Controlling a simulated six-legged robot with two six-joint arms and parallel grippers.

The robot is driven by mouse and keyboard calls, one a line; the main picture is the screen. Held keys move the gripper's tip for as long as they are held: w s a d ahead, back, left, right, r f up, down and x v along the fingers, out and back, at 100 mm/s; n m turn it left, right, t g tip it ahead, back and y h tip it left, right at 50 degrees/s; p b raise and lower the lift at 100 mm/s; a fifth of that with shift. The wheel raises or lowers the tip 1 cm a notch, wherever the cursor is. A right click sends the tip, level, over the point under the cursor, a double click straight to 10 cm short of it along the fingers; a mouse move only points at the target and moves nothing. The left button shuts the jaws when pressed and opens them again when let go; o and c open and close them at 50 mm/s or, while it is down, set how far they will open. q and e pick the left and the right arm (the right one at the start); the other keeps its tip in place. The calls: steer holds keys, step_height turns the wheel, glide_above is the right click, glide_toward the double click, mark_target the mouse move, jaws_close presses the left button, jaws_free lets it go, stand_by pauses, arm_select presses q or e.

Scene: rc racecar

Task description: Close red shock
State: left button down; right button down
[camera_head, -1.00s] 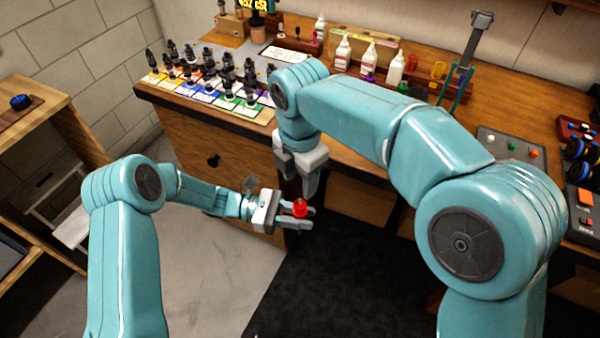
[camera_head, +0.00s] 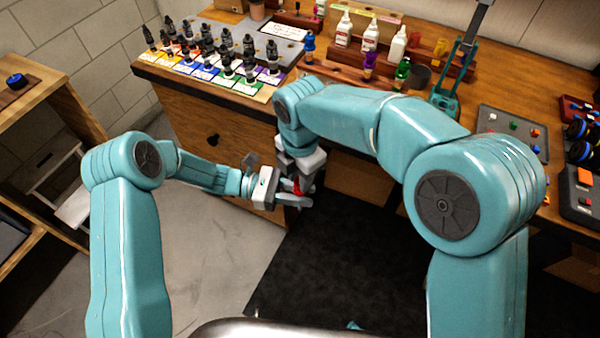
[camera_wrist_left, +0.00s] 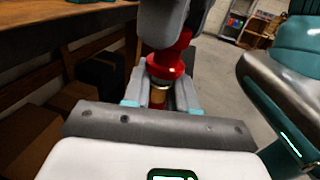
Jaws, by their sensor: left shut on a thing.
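The red shock (camera_head: 299,187) shows as a small red piece between my two grippers in the head view.
Several black-topped shocks stand on coloured cards (camera_head: 213,73) on the wooden workbench (camera_head: 330,72). White bottles (camera_head: 370,35), a green bottle (camera_head: 402,73) and a button panel (camera_head: 513,133) are also on the bench. Free floor lies below my grippers.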

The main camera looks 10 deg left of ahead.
steer(key=m, duration=1.8)
steer(key=c, duration=0.9)
jaws_free()
steer(key=shift+r, duration=2.25)
